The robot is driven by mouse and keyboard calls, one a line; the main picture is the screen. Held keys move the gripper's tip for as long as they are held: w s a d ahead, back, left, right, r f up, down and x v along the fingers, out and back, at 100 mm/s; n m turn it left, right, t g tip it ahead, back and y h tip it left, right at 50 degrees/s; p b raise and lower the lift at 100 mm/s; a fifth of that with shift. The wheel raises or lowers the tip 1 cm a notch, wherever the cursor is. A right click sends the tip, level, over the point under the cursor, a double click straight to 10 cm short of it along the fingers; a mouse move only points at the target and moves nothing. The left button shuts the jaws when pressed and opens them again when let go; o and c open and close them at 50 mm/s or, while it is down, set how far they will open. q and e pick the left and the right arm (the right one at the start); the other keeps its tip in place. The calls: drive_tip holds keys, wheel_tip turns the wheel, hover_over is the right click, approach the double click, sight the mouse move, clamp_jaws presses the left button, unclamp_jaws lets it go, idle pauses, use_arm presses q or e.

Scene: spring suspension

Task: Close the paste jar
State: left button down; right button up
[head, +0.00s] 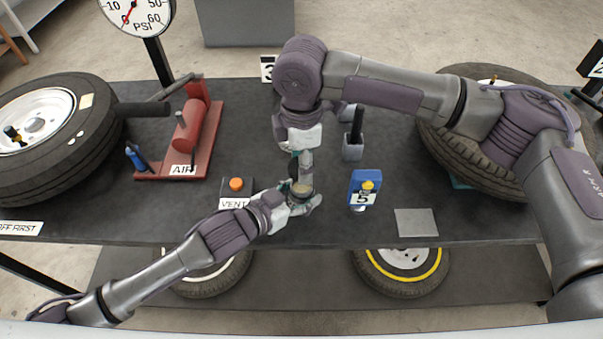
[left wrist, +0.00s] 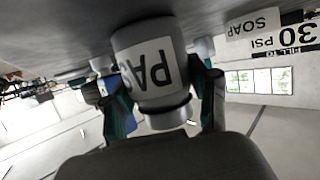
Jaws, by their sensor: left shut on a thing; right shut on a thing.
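The paste jar (left wrist: 155,65) is a pale cylinder whose label reads "PAS" upside down in the left wrist view, between the two fingers of my left gripper (left wrist: 160,88). A narrower, shiny ring shows at its end. In the head view the jar (head: 301,188) shows a round tan top with a dark edge. My left gripper (head: 299,200) is shut around the jar from the lower left. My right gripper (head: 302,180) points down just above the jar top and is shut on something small. I cannot tell whether that is the lid, as the fingers hide it.
A VENT box (head: 237,187) with an orange button stands left of the jar. Behind are a dark holder (head: 353,146) and a red AIR stand (head: 190,135). Tyres flank the table (head: 330,222).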

sight(302, 189)
drive_tip(key=shift+f, duration=1.3)
drive_tip(key=shift+f, duration=0.9)
drive_tip(key=shift+f, duration=0.55)
